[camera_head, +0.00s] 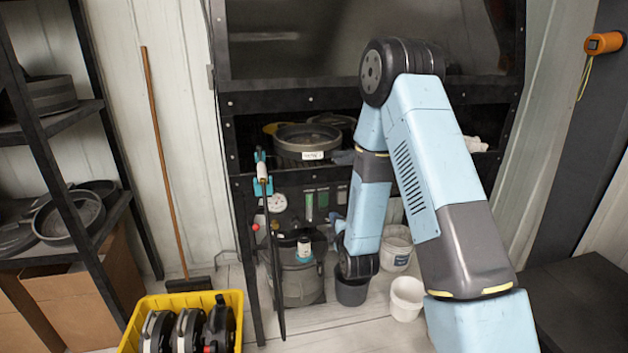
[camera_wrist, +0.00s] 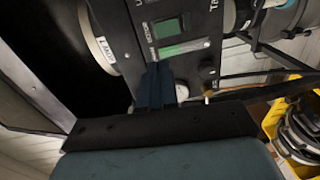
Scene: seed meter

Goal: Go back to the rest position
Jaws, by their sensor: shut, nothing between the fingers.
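My gripper (camera_wrist: 155,84) shows in the wrist view with its two dark blue fingers together and nothing between them. It is in front of a dark control panel (camera_wrist: 190,38) with a lit green strip; I cannot tell whether it touches the panel. In the head view my light blue arm rises from the bottom right, bends at a high elbow and comes down before the dark cabinet (camera_head: 236,150). The gripper end there is small and partly hidden by the wrist.
A yellow crate (camera_head: 232,297) with several black round units stands at the lower left. A grey canister (camera_head: 303,283), a dark bucket (camera_head: 351,291) and white buckets (camera_head: 406,299) stand below the arm. A shelf rack (camera_head: 40,150) is left; a dark low surface (camera_head: 580,295) is right.

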